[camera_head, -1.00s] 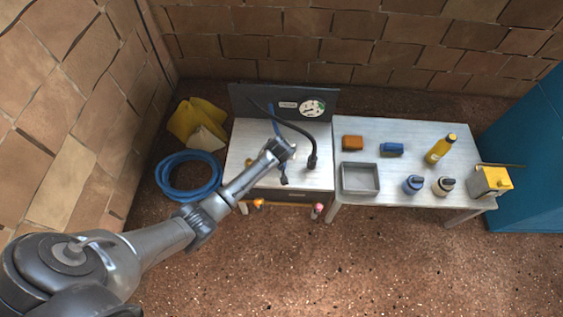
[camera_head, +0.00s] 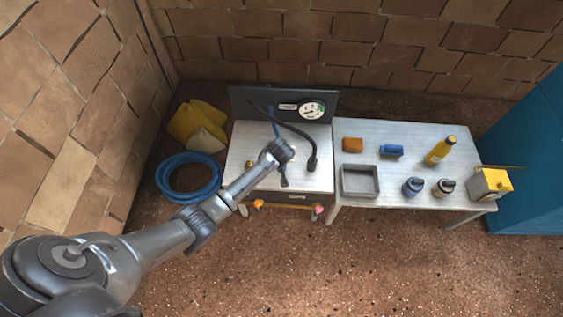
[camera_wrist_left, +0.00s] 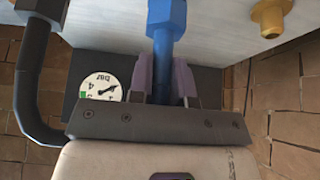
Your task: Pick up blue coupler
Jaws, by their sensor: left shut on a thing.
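The blue coupler (camera_wrist_left: 166,22) shows in the left wrist view as a blue body with a hexagonal collar and a narrower neck. My left gripper (camera_wrist_left: 165,80) is shut on its dark lower end, with one finger on each side. In the head view my left gripper (camera_head: 284,172) is over the bench with the gauge panel; the coupler's grasped part is hidden there by my wrist. A thin blue line (camera_head: 273,124) shows just behind the wrist. My right gripper is not in view.
A dark hose (camera_head: 295,131) with a black fitting arches beside my wrist. The gauge (camera_head: 312,110) is on the back panel. The right table holds a grey tray (camera_head: 345,180), an orange block (camera_head: 352,144), a blue block (camera_head: 391,151) and bottles. A coiled blue hose (camera_head: 163,190) lies left.

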